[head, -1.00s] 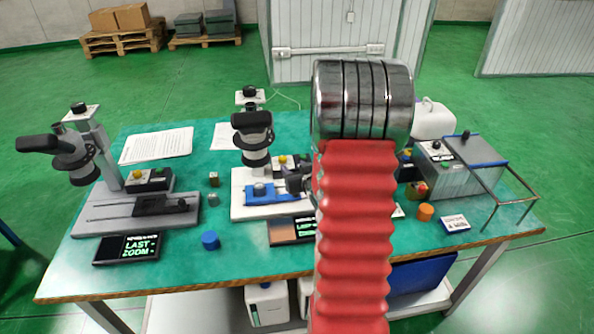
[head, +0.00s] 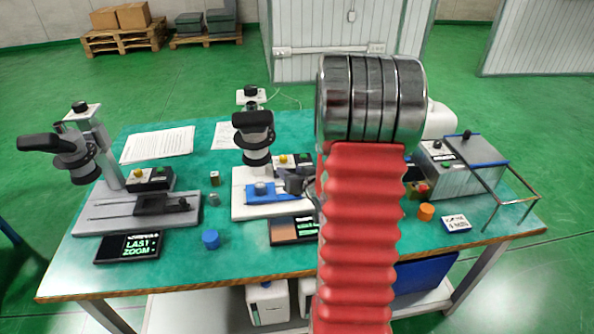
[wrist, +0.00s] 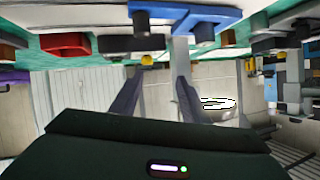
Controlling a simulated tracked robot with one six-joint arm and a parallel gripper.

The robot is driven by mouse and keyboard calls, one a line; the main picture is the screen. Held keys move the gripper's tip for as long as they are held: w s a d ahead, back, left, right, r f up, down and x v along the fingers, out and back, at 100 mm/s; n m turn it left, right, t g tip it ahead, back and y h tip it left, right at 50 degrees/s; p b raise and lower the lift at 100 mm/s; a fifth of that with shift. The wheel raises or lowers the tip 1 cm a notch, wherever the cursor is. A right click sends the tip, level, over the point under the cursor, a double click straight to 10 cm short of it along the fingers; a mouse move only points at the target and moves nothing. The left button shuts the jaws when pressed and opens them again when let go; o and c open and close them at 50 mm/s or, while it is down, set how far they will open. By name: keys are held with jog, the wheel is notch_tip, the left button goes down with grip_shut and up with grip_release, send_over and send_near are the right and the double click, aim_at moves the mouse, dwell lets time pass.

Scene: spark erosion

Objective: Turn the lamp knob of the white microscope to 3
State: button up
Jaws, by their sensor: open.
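The white microscope (head: 238,205) stands mid-table, with a dark eyepiece head (head: 252,125) and a blue stage (head: 262,193). Behind its stage is a dark control box (head: 304,163) with a yellow knob (head: 283,160); no scale number is readable. My gripper (head: 297,185) shows only as a dark piece beside the right end of the blue stage, partly hidden by my arm. In the wrist view, my gripper (wrist: 157,76) is open and empty. A yellow knob (wrist: 147,60) lies just beyond and between its fingertips, and a blue part (wrist: 180,14) shows above; contact is not visible.
A grey microscope (head: 100,215) with its own control box (head: 148,179) stands at left. A dark display (head: 127,247), a blue cap (head: 211,239) and an orange cap (head: 426,211) lie on the table (head: 250,262). A metal machine (head: 455,170) is at right.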

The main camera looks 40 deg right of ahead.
jog(key=s+a+r+g+y, duration=0.25)
jog(key=a+y, duration=0.25)
jog(key=a, duration=0.8)
jog(key=s+a+r+g+y, duration=0.25)
jog(key=a+y, duration=0.25)
jog(key=a, duration=0.9)
jog(key=s+a+r+n+g+h, duration=0.2)
jog(key=s+a+g, duration=0.3)
jog(key=s, duration=0.6)
jog(key=s+a+r+n+t+h, duration=0.2)
jog(key=s+a+r+n+h, duration=0.1)
jog(key=r, duration=0.6)
jog(key=shift+s+a+r+n+t+h, duration=0.2)
jog(key=shift+s+a+n+t+h, duration=0.2)
jog(key=shift+s+n, duration=0.65)
jog(key=shift+s+m, duration=0.2)
jog(key=shift+m, duration=0.05)
jog(key=shift+c, duration=0.7)
